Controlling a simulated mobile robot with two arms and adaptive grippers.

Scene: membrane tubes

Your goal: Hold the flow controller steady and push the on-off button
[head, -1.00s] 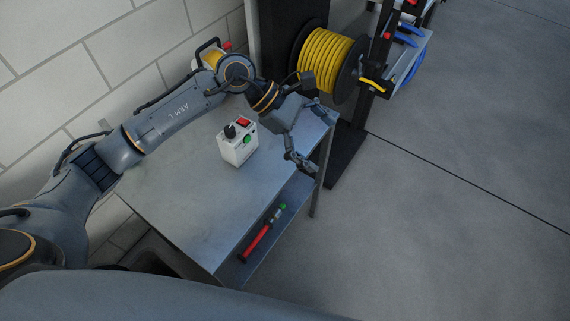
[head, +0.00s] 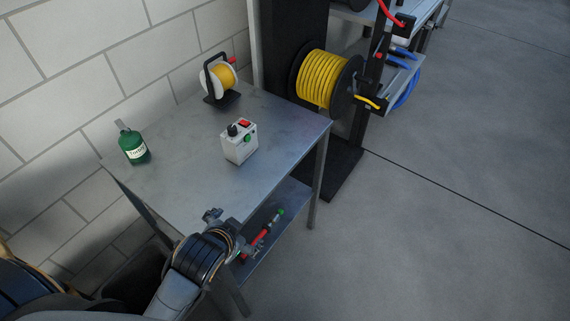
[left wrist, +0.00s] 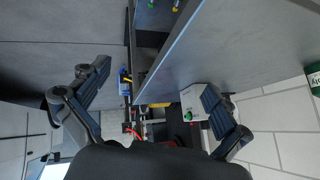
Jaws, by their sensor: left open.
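The flow controller is a white box (head: 239,150) with a black knob, a red rocker switch (head: 245,124) and a green button (head: 248,139) on its side. It stands upright on the metal table (head: 185,185). My left gripper (head: 228,233) is at the table's near edge, open and empty, well apart from the box. In the left wrist view my open gripper (left wrist: 157,75) has the table edge between its fingers. There the white box (left wrist: 188,99) shows beyond, partly hidden behind the right-hand finger. My right gripper is in no view.
A green bottle (head: 134,147) stands at the table's left, and a small yellow reel (head: 223,77) at the back. A red tool (head: 257,243) lies on the lower shelf (head: 290,207). A large yellow hose reel (head: 325,80) stands behind. The tabletop around the box is clear.

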